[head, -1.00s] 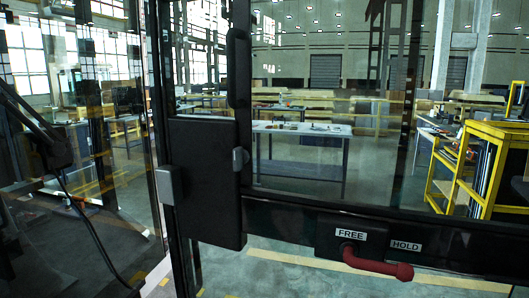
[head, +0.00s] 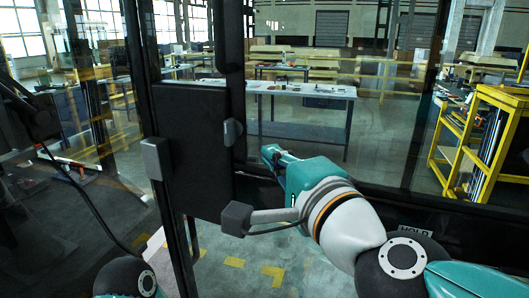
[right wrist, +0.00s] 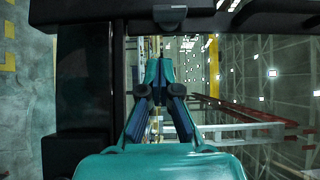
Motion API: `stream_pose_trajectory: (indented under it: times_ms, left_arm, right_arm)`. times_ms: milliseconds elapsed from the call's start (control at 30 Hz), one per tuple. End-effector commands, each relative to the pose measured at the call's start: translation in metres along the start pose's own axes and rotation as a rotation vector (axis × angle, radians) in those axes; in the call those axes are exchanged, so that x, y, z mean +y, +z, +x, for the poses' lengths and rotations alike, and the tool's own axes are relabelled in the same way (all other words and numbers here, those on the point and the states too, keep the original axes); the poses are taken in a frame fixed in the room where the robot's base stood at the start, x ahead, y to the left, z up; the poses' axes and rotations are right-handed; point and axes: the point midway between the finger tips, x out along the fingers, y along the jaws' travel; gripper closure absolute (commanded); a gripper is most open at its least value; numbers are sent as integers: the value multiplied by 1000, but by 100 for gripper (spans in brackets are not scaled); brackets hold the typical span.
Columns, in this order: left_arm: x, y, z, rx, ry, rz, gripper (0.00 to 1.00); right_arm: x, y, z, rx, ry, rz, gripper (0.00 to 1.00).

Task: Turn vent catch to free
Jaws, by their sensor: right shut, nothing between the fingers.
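The vent catch, red with its handle toward HOLD a second ago, is now hidden behind my right arm in the head view. Only the top of the white HOLD label (head: 415,231) shows above my arm joint; the FREE label is hidden. My right gripper (head: 270,154) is in front of the window's lower left part, right of the black lock box. In the right wrist view its teal and blue fingers (right wrist: 157,78) are together and empty. My left gripper is not in view; part of my left arm shows at the bottom left.
The black lock box (head: 188,150) on the door frame has a grey knob (head: 232,131) near my right gripper. Dark window bars and glass stand around. Benches and a yellow trolley (head: 485,130) are beyond the glass.

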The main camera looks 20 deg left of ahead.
Motion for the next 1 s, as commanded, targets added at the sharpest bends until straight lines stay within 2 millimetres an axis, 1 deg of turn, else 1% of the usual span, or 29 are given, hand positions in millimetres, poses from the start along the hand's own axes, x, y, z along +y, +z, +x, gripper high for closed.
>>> stream_pose_trajectory:
  times_ms: [33,133,200,300,500,767,800,833,900,1000]
  left_arm:
    - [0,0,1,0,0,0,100]
    - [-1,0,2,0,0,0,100]
    - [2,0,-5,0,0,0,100]
    - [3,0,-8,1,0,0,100]
    - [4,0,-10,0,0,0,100]
    - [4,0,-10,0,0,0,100]
    - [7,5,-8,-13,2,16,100]
    - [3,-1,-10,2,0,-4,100]
    - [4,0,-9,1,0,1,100]
    - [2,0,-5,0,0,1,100]
  right_arm:
    - [2,0,12,-1,3,-1,100]
    - [2,0,32,0,2,0,100]
    - [-2,11,39,-5,4,-1,100]
    - [-2,20,48,-3,3,0,100]
    - [-1,28,57,-2,0,1,100]
    - [-1,29,57,-2,0,1,100]
    - [-4,-24,18,24,-5,-1,100]
    - [-2,-2,34,6,-3,1,100]
    - [-1,17,47,-2,-3,1,100]
    - [2,25,53,-2,-8,7,100]
